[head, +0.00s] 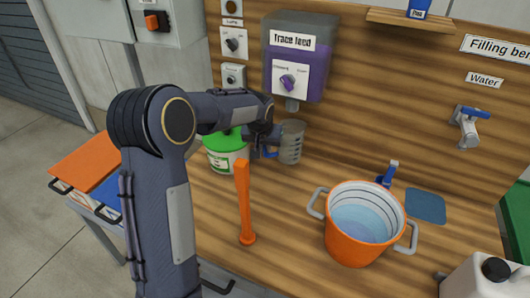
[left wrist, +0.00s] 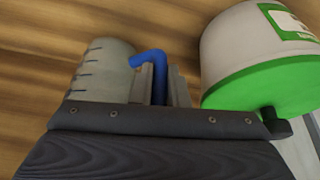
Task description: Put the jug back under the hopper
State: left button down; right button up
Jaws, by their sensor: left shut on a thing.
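The jug (head: 291,142) is a grey, see-through measuring cup with dark marks and a blue handle. In the head view it is upright, just below the outlet of the hopper (head: 317,85), a purple-filled box labelled "Trace feed" on the wooden wall. My left gripper (head: 268,146) comes in from the left and is shut on the blue handle. In the left wrist view the fingers (left wrist: 161,85) pinch the handle, with the jug (left wrist: 105,62) to their left. I cannot tell if its base touches the bench. My right gripper is not in view.
A white tub with a green lid (head: 226,155) stands close left of the jug. An orange upright handle (head: 243,205) stands in front. An orange bucket (head: 362,242) with water is to the right; a white canister (head: 485,278) is at the front right. Bench between jug and bucket is clear.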

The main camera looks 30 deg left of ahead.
aim_at(265, 154)
pick_arm(q)
jog(key=shift+f, duration=1.55)
jog(key=shift+f, duration=0.2)
jog(key=c, duration=1.4)
grip_release()
jog(key=shift+r, duration=0.15)
jog(key=shift+r+p, duration=0.25)
jog(key=shift+p, duration=0.05)
jog(key=v, duration=1.1)
jog(key=shift+s+r+b, duration=0.25)
jog(key=shift+b, duration=0.2)
jog(key=shift+d, duration=0.15)
